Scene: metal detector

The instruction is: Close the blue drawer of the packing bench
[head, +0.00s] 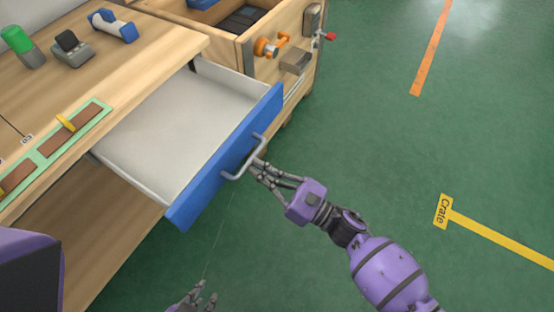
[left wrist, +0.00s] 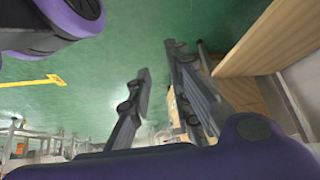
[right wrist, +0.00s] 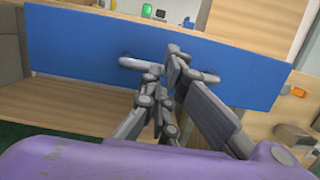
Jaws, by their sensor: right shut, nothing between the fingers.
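The blue drawer (head: 228,160) of the packing bench (head: 135,240) is pulled well out, and its white inside is empty. Its front also shows in the right wrist view (right wrist: 80,55). A grey bar handle (head: 240,167) is on the blue front. My right gripper (head: 256,168) is shut and empty, with its fingertips at the handle in front of the drawer. In the right wrist view the fingers overlap the middle of the handle; I cannot tell whether they touch it. My left gripper (head: 202,296) is low at the bottom edge, apart from the drawer; its fingers stand apart in the left wrist view (left wrist: 160,75).
A wooden crate (head: 225,42) with an orange knob (head: 266,47) stands beyond the drawer. A green-capped item (head: 20,45), a grey device (head: 70,48) and a blue-and-white item (head: 113,25) are on the bench.

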